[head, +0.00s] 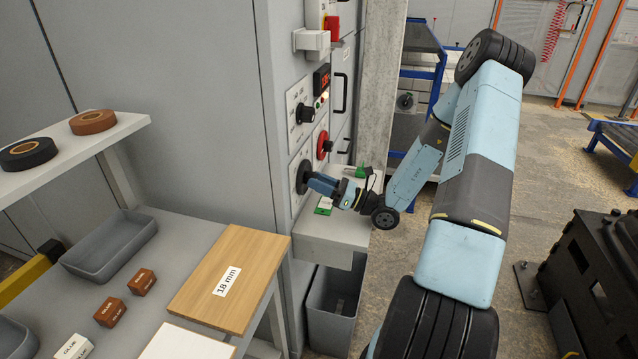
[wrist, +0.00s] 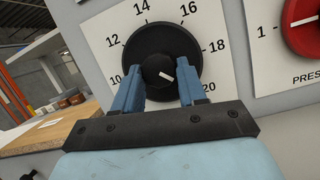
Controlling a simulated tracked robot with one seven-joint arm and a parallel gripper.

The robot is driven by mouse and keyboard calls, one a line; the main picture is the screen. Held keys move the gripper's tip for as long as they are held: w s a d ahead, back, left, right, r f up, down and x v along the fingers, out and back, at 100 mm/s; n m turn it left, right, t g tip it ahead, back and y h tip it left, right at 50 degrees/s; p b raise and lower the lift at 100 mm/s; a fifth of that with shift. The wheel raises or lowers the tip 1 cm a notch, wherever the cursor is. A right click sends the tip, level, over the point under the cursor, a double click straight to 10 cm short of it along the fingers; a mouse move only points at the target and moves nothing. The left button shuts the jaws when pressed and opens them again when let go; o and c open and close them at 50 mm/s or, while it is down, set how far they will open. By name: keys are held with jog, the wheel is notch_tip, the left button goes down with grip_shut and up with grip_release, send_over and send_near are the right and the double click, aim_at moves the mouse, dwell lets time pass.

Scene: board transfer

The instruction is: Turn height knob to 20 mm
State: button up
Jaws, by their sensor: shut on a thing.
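The height knob (head: 302,177) is a black round dial low on the grey machine's face in the head view. In the wrist view the height knob (wrist: 162,48) fills the upper middle, ringed by a scale from 10 to 20. The white mark on its raised middle points to the lower right, roughly toward the 20. My gripper (head: 318,184) reaches it from the right. In the wrist view my gripper (wrist: 160,88) has its blue fingers on either side of the knob's middle, shut on it. The fingers hide the dial's lower edges.
Above it sit a red pressure knob (head: 323,145) and another black knob (head: 305,113). A small ledge (head: 332,235) lies below my gripper. A wooden board labelled 18 mm (head: 215,300), a grey tray (head: 108,248) and small brown blocks are on the left table.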

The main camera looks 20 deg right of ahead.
jog(key=o, duration=1)
jog(key=shift+o, duration=0.2)
jog(key=shift+d, duration=0.1)
jog(key=v, duration=1.3)
jog(key=shift+s+d+f, duration=0.1)
jog(key=shift+d+f, duration=0.1)
jog(key=shift+d, duration=0.05)
